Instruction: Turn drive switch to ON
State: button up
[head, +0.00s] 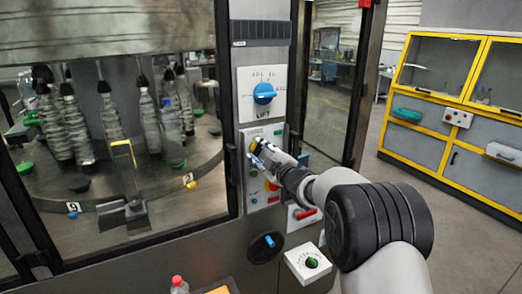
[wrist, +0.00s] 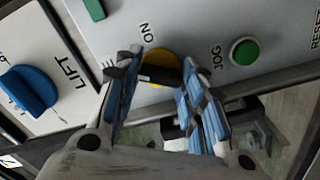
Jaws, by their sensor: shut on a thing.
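The drive switch (wrist: 160,58) is a round yellow dial with a dark handle, on a grey panel under the word ON in the wrist view. In the head view a bit of its yellow (head: 254,146) shows beside my gripper (head: 264,156). In the wrist view the blue-padded fingers of my gripper (wrist: 160,88) stand on both sides of the dial, shut on its handle. The fingers cover part of the dial, so I cannot tell exactly where the handle points.
The blue LIFT knob (head: 264,93) is on the panel above. A green JOG button (wrist: 244,52) sits right of the switch in the wrist view. A red handle (head: 305,214) and a green-black knob (head: 311,262) are lower down. Bottles (head: 172,135) stand behind glass at left.

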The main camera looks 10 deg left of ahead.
jog(key=m+p, duration=0.2)
jog(key=m, duration=0.4)
jog(key=shift+r+m+p, duration=0.15)
jog(key=shift+m+p, duration=0.15)
jog(key=shift+p, duration=0.05)
jog(key=m+p, duration=0.2)
jog(key=m, duration=0.2)
jog(key=shift+m, duration=0.4)
jog(key=o, duration=1.1)
jog(key=shift+c, duration=0.2)
jog(key=v, duration=0.8)
jog(key=shift+d, duration=0.15)
